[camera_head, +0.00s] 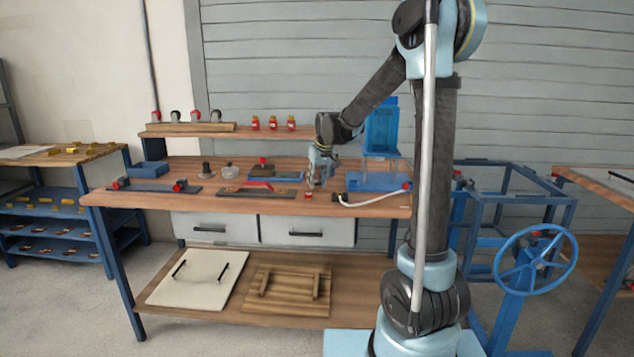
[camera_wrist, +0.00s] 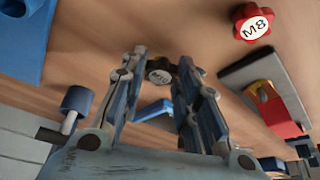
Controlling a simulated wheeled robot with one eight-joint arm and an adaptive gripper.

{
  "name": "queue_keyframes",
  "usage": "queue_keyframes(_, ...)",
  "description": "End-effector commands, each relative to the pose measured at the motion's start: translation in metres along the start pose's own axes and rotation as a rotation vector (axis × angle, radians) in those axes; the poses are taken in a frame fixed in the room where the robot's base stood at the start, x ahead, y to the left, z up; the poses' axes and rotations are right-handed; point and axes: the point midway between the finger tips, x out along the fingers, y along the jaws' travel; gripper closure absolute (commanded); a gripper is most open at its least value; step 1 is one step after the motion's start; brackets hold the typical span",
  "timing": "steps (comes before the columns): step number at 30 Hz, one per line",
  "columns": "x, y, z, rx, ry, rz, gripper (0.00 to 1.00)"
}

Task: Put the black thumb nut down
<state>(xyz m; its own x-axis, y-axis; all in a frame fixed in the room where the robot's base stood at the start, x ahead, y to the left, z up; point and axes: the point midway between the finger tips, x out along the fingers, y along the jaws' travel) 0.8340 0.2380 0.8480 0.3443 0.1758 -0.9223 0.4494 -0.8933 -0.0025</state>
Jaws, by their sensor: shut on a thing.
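The black thumb nut (camera_wrist: 160,74), with a pale label on its face, sits between the fingertips of my gripper (camera_wrist: 162,66) in the wrist view. My gripper is shut on it. In the head view my gripper (camera_head: 320,180) points down over the right half of the wooden workbench (camera_head: 230,207), low above its top. The nut is too small to make out there. I cannot tell whether the nut touches the bench.
A red M8 knob (camera_wrist: 253,22) stands on the bench near my gripper. A plate with a red block (camera_wrist: 276,110) lies close by. A blue stand (camera_head: 380,180) is to the right. Fixtures with red handles (camera_head: 258,186) lie to the left. A shelf (camera_head: 230,132) runs behind.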

Motion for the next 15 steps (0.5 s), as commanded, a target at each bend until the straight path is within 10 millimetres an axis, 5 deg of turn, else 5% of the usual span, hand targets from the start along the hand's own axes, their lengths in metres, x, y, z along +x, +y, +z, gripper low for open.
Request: queue_keyframes(15,0.0078,0.0003,0.0028,0.0,0.0,0.0,0.92)
